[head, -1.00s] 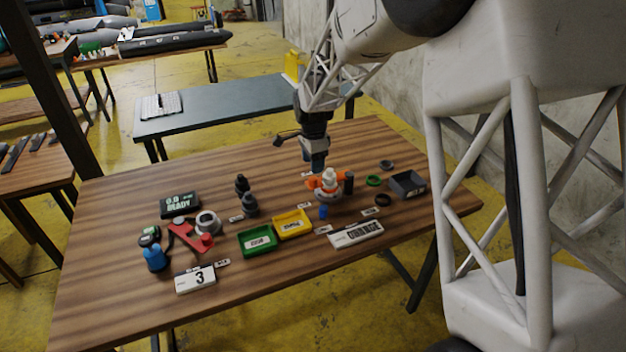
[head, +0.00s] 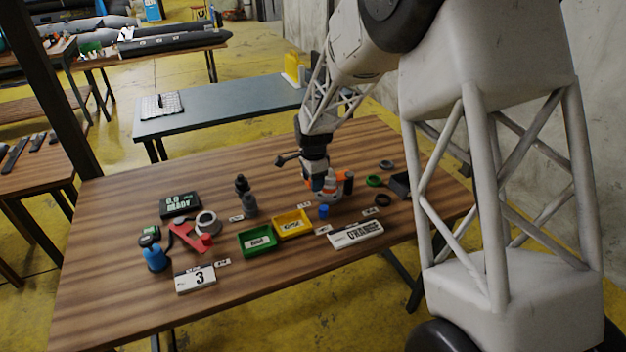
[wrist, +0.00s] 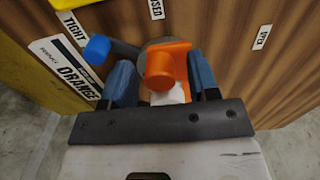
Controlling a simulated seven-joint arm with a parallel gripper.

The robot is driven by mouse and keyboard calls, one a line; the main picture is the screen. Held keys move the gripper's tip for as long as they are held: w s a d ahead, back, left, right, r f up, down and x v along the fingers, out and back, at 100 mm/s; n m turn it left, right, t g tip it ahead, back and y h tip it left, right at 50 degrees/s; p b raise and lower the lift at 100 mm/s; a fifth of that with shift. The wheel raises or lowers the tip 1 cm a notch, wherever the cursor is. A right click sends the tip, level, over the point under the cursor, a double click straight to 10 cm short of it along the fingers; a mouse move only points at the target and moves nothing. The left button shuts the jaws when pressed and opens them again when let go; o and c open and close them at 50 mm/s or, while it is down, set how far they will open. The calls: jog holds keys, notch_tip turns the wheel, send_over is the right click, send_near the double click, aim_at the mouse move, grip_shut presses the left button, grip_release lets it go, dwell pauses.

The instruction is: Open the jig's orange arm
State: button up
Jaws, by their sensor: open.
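The jig (head: 332,199) stands on the wooden table, right of the middle, partly hidden behind my gripper in the head view. Its orange arm (head: 339,175) shows only in pieces there. In the wrist view the orange arm (wrist: 176,53) ends in a round orange knob (wrist: 159,72), which lies between my two blue fingers. A white part shows just below the knob. My gripper (wrist: 163,82) is open, one finger on each side of the knob; I cannot tell whether either touches it. My gripper (head: 322,182) is low over the jig in the head view.
A blue knob (wrist: 97,48) on a dark bar is close to the left finger. A white "ORANGE" sign (head: 356,235), a yellow tray (head: 292,226) and a green tray (head: 257,242) lie in front. Rings and a dark grey bin (head: 400,184) are right of the jig.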

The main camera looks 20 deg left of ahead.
grip_shut()
jog(key=shift+w+a, duration=0.15)
jog(key=shift+a, duration=0.05)
dwell(0.3)
jog(key=w+a+m, duration=0.3)
jog(key=w+m, duration=0.9)
jog(key=shift+w, duration=0.15)
dwell(1.0)
jog(key=shift+w, duration=0.1)
dwell(0.4)
grip_release()
